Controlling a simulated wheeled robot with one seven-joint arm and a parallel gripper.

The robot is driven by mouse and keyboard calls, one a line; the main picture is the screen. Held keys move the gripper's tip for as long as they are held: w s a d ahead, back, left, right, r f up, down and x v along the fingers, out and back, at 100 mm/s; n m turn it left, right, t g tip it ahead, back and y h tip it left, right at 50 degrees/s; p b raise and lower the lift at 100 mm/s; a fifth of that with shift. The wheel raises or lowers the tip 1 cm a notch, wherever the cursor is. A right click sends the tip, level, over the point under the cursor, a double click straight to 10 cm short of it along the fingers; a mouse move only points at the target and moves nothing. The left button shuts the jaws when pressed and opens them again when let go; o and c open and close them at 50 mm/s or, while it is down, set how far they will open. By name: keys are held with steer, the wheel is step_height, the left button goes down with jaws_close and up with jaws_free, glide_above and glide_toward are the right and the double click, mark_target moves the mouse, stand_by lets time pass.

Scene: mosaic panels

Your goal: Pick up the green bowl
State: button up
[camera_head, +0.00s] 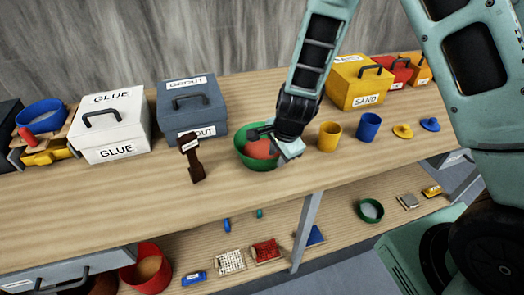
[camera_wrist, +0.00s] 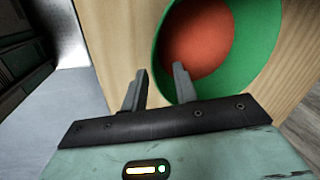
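The green bowl (camera_head: 241,160) stands on the tabletop near the middle in the head view and holds something orange-red. My gripper (camera_head: 262,132) is at its right side and covers part of it. In the wrist view the green bowl (camera_wrist: 245,55) fills the upper right. There my gripper (camera_wrist: 159,73) has its two fingers apart with nothing held between them. The right finger overlaps the bowl's near edge and the left finger is outside it, over wood. Whether a finger touches the bowl I cannot tell. A second green bowl (camera_head: 369,211), with pale contents, is on the lower shelf.
A grey GROUT box (camera_head: 191,108) and white GLUE box (camera_head: 108,128) stand left of the bowl. A brown tool (camera_head: 191,158) is nearer. A yellow cup (camera_head: 329,137), a blue cup (camera_head: 368,127) and a yellow SAND box (camera_head: 358,85) are to the right. The front left tabletop is clear.

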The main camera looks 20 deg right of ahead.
mark_target(276, 159)
steer(key=shift+x, duration=1.75)
steer(key=shift+d, duration=0.1)
jaws_close()
steer(key=shift+r, duration=0.15)
